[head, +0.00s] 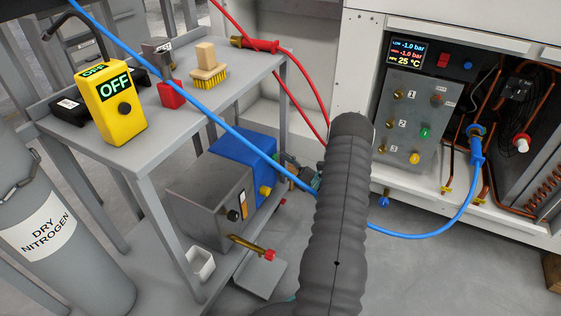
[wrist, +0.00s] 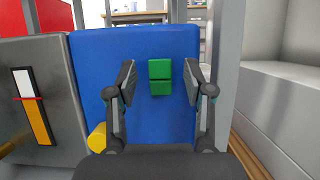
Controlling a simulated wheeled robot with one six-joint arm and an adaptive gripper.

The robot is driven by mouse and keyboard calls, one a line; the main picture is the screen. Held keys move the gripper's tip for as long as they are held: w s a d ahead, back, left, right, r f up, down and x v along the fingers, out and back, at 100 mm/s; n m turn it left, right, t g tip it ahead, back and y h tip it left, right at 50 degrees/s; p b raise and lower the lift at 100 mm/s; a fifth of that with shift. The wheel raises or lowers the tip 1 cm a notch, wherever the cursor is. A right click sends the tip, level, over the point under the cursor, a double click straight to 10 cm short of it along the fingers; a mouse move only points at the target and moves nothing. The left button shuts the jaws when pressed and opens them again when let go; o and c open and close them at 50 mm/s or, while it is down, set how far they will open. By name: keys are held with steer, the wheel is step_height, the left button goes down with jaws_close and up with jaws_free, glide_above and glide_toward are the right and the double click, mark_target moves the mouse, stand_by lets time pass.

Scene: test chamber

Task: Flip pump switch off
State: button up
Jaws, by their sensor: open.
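The pump stands on the cart's lower shelf and has a grey block (head: 208,197) and a blue block (head: 240,153). In the wrist view, the blue face (wrist: 165,120) fills the middle and carries a green rocker switch (wrist: 160,77). My gripper (wrist: 160,82) faces the blue block, its two fingers open, one on each side of the switch. The fingers appear apart from the switch; the exact gap to the face is unclear.
The grey cart (head: 180,120) holds a yellow meter (head: 112,104) reading OFF, a brush (head: 208,68) and a red-handled item. A blue hose (head: 160,90) crosses before the cart. A cart post (wrist: 226,70) stands right of my fingers. A nitrogen cylinder (head: 50,225) stands left.

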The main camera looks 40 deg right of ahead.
steer(key=v, duration=1.1)
steer(key=shift+s, duration=0.15)
steer(key=s+a+f+n+g+y, duration=0.2)
steer(key=s+a+f+n+g, duration=0.1)
steer(key=a+f+g, duration=0.4)
steer(key=s+a+r+n+g+p, duration=0.2)
steer(key=s+a+r+n+g, duration=0.3)
steer(key=a+r+n+g, duration=0.4)
steer(key=s+a+r+n+h+p, duration=0.3)
steer(key=a+r+n, duration=0.3)
steer(key=r, duration=0.7)
steer(key=s+a+r+n+t+h+p, duration=0.1)
steer(key=s+a+r+n+h+p, duration=0.2)
steer(key=r, duration=1)
steer(key=s+a+r+n+h+p, duration=0.2)
steer(key=s+a+r+n+h, duration=0.4)
steer(key=a+r+n, duration=0.3)
step_height(320, 180, up, 4)
steer(key=shift+h+p, duration=0.4)
steer(key=shift+h, duration=0.2)
